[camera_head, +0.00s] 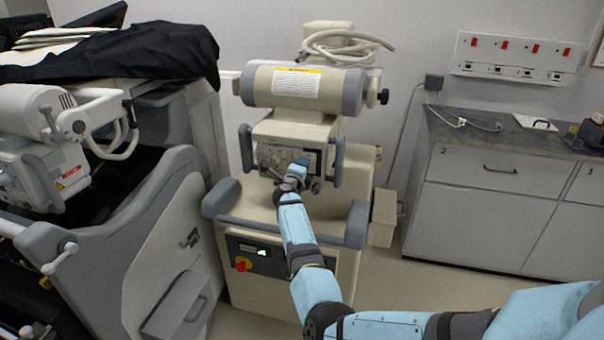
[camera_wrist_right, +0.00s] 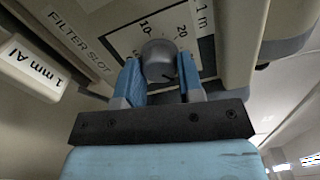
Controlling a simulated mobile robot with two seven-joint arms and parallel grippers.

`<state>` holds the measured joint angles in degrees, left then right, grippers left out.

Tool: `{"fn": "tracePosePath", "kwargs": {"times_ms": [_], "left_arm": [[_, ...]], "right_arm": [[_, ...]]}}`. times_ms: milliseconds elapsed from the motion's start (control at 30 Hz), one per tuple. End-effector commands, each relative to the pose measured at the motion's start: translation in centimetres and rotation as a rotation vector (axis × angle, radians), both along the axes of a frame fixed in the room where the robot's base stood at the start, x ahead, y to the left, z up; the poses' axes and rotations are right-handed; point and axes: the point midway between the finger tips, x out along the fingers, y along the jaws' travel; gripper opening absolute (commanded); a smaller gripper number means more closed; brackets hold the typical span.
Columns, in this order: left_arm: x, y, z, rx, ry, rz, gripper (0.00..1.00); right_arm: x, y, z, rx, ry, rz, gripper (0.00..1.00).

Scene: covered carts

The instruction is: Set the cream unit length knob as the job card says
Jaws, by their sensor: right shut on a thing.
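The cream unit (camera_head: 293,130) stands in the middle of the head view, with its control face below a horizontal cylinder. My right gripper (camera_head: 300,168) is at that face and partly hides it. In the right wrist view a round grey knob (camera_wrist_right: 158,58) sits between the blue fingers of my right gripper (camera_wrist_right: 160,78), which is shut on it. The knob is on a white dial plate (camera_wrist_right: 122,40) marked 10 and 20. A dark mark shows at the knob's lower right. A job card cannot be made out for certain. My left gripper is out of view.
A labelled block (camera_wrist_right: 30,68) reading "1 mm Al" is left of the gripper, near the words "FILTER SLOT". A grey handle (camera_head: 246,148) flanks the control face. A second unit under black cloth (camera_head: 130,52) stands left. A grey cabinet (camera_head: 480,210) is right.

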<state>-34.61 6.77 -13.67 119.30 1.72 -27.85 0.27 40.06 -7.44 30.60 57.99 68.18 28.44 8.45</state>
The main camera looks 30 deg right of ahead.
Motion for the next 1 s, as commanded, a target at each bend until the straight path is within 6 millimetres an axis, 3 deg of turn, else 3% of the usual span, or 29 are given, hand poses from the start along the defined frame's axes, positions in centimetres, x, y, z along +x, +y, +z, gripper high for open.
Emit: {"fn": "tracePosePath", "kwargs": {"times_ms": [100,500,1000], "left_arm": [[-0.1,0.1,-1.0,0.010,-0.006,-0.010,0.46],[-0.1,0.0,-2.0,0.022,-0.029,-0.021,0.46],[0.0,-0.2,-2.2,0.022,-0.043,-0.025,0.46]], "right_arm": [[0.0,0.1,-0.5,0.074,-0.084,-0.001,0.11],[0.0,0.1,-0.5,0.284,-0.331,-0.001,0.11],[0.0,0.1,-0.3,0.390,-0.452,0.000,0.11]]}}
